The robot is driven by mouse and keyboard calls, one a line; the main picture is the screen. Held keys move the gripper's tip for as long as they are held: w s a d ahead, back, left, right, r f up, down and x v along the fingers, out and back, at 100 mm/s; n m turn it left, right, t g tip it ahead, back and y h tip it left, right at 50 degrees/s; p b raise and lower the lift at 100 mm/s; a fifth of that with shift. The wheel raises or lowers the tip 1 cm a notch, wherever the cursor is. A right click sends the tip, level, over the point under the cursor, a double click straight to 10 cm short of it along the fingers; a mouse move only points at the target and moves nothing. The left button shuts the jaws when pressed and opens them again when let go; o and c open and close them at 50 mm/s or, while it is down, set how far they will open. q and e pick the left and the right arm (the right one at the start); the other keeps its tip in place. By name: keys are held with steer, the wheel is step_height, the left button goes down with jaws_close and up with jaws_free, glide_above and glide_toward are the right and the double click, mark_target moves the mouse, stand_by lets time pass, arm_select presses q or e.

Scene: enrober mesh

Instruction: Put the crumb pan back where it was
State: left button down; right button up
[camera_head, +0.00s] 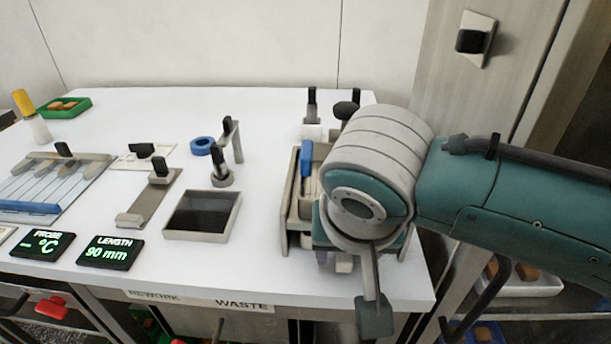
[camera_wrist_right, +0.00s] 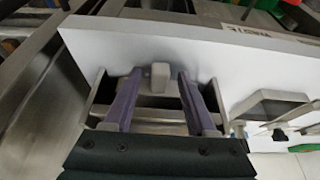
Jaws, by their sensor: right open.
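A pale grey block (camera_wrist_right: 160,78) sticks out at the front end of a narrow grey machine frame (camera_wrist_right: 97,92); it looks like a pull, perhaps the crumb pan's. My right gripper (camera_wrist_right: 161,88) is open, with one purple finger on each side of the block and a visible gap to it. In the head view the machine (camera_head: 291,215) stands at the table's right end, and my right wrist covers much of it. The pan's body is hidden or cannot be told apart from the frame. My left gripper is not in view.
A shallow dark-bottomed square tray (camera_head: 203,236) lies left of the machine. A cabinet wall (camera_head: 487,85) stands close on the right. The table's front edge lies just before the machine.

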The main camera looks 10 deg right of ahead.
steer(key=shift+r, duration=0.4)
steer(key=p+v, duration=0.4)
steer(key=v, duration=0.7)
steer(key=s+f+n+y, duration=0.2)
steer(key=s, duration=0.5)
steer(key=s+d+n, duration=0.3)
steer(key=s+d, duration=0.5)
steer(key=s, duration=0.1)
steer(key=shift+s+f+g+h, duration=0.2)
steer(key=shift+f+g+h, duration=0.1)
steer(key=shift+g, duration=0.1)
step_height(320, 180, up, 42)
steer(key=p, duration=4.1)
steer(key=shift+p, duration=0.35)
